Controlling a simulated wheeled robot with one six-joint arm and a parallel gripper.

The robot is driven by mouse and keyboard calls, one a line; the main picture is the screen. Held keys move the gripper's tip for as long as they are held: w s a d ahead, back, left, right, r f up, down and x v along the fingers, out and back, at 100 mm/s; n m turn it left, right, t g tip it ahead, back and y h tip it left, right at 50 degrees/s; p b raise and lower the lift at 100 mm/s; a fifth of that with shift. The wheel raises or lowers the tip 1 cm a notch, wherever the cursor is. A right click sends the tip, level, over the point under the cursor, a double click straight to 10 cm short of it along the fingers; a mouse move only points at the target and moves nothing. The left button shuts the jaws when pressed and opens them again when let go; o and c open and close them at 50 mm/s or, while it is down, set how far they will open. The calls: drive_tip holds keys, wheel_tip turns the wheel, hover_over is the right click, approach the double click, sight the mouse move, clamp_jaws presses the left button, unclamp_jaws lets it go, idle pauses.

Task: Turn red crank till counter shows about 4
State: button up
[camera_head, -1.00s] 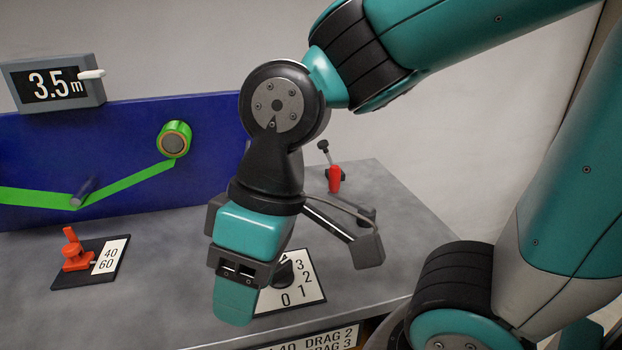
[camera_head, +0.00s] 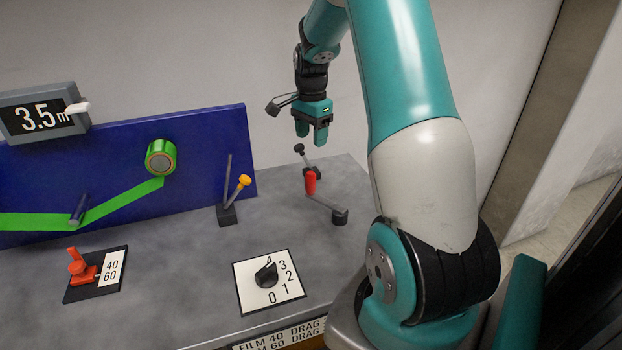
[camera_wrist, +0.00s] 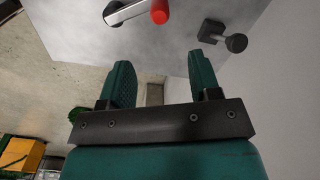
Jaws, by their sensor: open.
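The red crank handle (camera_head: 310,182) stands upright on a metal arm that runs to a dark hub (camera_head: 339,216) near the table's right edge. In the wrist view the red handle (camera_wrist: 159,12) and its metal arm (camera_wrist: 130,10) show at the top, beyond the fingertips. My gripper (camera_head: 311,138) is open and empty, pointing down above and behind the crank, apart from it. In the wrist view its two fingers (camera_wrist: 157,72) are spread with nothing between them. The counter (camera_head: 42,113) at the left reads 3.5 m.
A black-knobbed lever (camera_head: 306,160) stands just behind the crank. A yellow-knobbed lever (camera_head: 236,198) stands left of it. A dial on a plate (camera_head: 243,272) numbered 0 to 4 is in front. A blue panel (camera_head: 120,140) carries green film.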

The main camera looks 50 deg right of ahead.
sight(311, 182)
wheel_tip(311, 182, down, 15)
drive_tip(key=shift+p, duration=1.2)
clamp_jaws()
